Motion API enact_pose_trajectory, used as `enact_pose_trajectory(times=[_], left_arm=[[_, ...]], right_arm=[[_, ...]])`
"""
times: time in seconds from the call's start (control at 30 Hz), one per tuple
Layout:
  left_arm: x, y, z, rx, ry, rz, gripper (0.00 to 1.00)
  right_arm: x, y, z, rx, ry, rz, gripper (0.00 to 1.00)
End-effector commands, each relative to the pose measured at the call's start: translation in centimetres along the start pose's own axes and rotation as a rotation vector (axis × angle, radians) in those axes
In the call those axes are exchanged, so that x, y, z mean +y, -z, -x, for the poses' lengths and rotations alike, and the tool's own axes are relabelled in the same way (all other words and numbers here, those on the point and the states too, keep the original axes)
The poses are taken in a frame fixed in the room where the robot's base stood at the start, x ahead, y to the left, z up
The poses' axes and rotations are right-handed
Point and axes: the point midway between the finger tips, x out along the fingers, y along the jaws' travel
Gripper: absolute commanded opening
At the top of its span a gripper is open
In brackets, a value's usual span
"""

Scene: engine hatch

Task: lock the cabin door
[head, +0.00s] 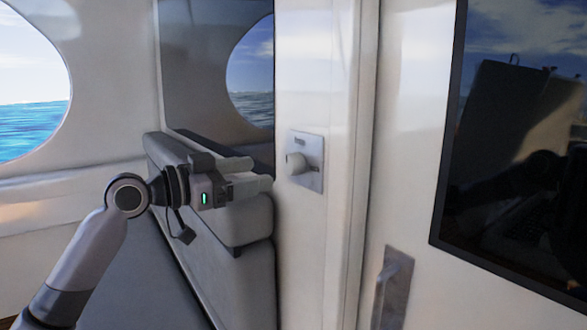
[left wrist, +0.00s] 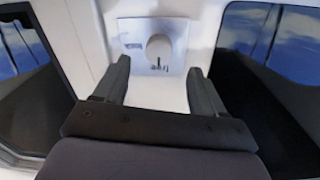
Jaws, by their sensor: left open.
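The white cabin door (head: 405,150) is right of the frame and looks closed. Its handle (head: 387,283) is low on the door. My right gripper is not in view.
A grey cushioned seat (head: 245,225) stands behind and below my left arm, close to it. A dark glossy panel (head: 515,150) is on the door at the right. An oval window (head: 30,80) is at the far left.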

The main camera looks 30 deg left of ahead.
Motion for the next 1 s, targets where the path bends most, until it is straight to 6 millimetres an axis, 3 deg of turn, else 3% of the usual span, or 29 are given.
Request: enact_pose_trajectory(times=[0.17, 0.6, 0.97, 1.0], left_arm=[[-0.1, 0.8, -0.7, 0.008, -0.006, -0.003, 0.70], [0.0, 0.8, -6.2, 0.008, -0.005, -0.003, 0.70], [0.0, 0.5, -7.0, 0.006, -0.004, -0.005, 0.70], [0.0, 0.5, -7.0, 0.005, -0.004, -0.005, 0.67]], right_arm=[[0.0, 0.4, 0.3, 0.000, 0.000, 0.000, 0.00], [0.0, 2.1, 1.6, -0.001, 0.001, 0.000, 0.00], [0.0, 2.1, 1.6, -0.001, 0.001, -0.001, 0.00], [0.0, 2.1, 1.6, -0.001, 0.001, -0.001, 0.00]])
